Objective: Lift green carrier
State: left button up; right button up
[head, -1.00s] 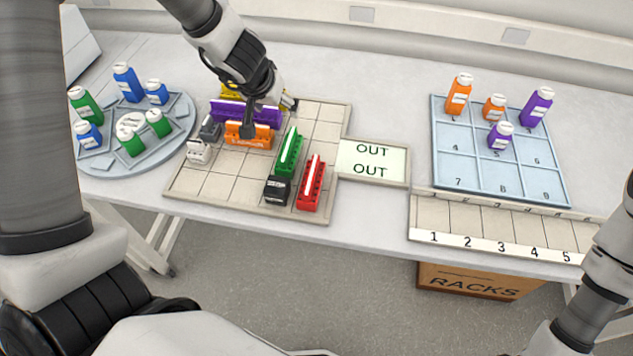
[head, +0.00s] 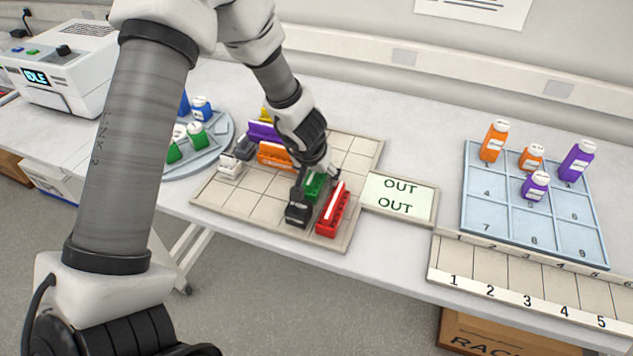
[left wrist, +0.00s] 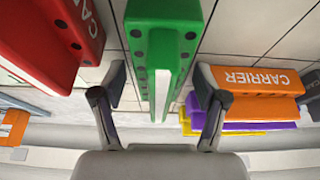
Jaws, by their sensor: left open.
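The green carrier (head: 314,185) stands on the gridded tray (head: 267,208), between the orange carrier and the red carrier, and my left arm partly hides it in the head view. In the left wrist view the green carrier (left wrist: 163,50) shows from above, with a white strip along its top. My left gripper (left wrist: 160,95) is open, with one finger on each side of the green carrier's end and a visible gap on both sides. In the head view my left gripper (head: 312,178) is over the green carrier. My right gripper is not in view.
Orange (head: 275,154) and purple (head: 262,131) carriers stand at left. An OUT plate (head: 399,197) adjoins the tray.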

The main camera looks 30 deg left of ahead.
pick_arm(q)
jog(key=shift+a, duration=0.1)
jog(key=c, duration=0.3)
jog(key=shift+s+r, duration=0.1)
jog(key=c, duration=0.6)
jog(key=shift+r, duration=0.1)
jog(key=c, duration=0.4)
jog(key=shift+d, duration=0.25)
jog(key=shift+a, duration=0.1)
